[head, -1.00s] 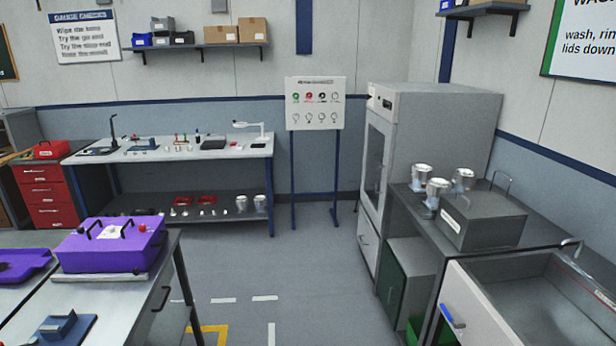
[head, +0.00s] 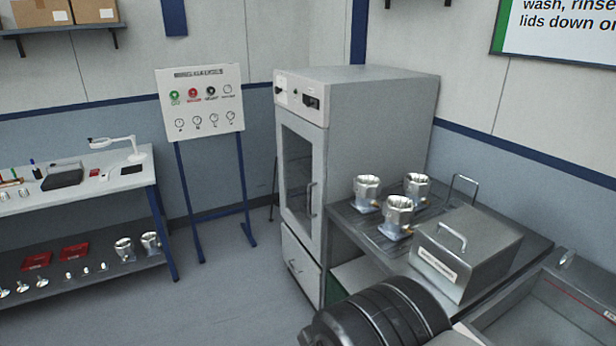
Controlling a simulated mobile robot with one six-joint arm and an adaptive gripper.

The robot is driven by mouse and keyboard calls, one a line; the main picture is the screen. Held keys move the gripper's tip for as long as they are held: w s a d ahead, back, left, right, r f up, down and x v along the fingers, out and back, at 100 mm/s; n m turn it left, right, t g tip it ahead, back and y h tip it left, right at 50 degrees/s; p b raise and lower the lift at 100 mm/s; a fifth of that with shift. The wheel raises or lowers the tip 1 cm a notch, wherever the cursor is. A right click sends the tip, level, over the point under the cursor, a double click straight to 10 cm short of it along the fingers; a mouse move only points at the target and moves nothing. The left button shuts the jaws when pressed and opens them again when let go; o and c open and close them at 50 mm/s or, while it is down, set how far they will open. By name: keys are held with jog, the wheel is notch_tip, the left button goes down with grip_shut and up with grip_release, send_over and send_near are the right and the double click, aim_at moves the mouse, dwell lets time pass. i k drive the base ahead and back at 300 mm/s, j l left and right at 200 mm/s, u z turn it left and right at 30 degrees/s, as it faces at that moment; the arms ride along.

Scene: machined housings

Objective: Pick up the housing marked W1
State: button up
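Three silvery machined housings stand upright on the dark counter (head: 340,222) right of centre in the head view: a left one (head: 367,192), a front one (head: 397,216) and a back right one (head: 417,188). Two similar metal housings stand on the lower shelf of the left bench, one (head: 124,248) beside the other (head: 150,243). No W1 mark can be read on any of them. My gripper is not in view. A dark ribbed part of my arm shows at the bottom, in front of the counter.
A grey metal box with a handled lid (head: 464,252) stands right of the counter housings. A sink (head: 560,305) lies at the front right. A tall grey cabinet (head: 306,195) stands left of the counter. A gauge board (head: 200,105) stands behind clear floor (head: 225,290).

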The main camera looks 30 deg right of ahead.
aim_at(367, 189)
jog(key=i+z, duration=0.1)
jog(key=i, duration=0.85)
jog(key=i+j+z, duration=0.1)
jog(key=i, duration=0.9)
jog(key=i+l+z, duration=0.15)
jog(key=z, duration=0.3)
jog(key=i+z, duration=0.6)
jog(key=z, duration=0.3)
jog(key=i+j+z, duration=0.15)
jog(key=z, duration=0.3)
jog(key=i+j, duration=0.1)
jog(key=i, duration=0.35)
jog(key=j+u, duration=0.05)
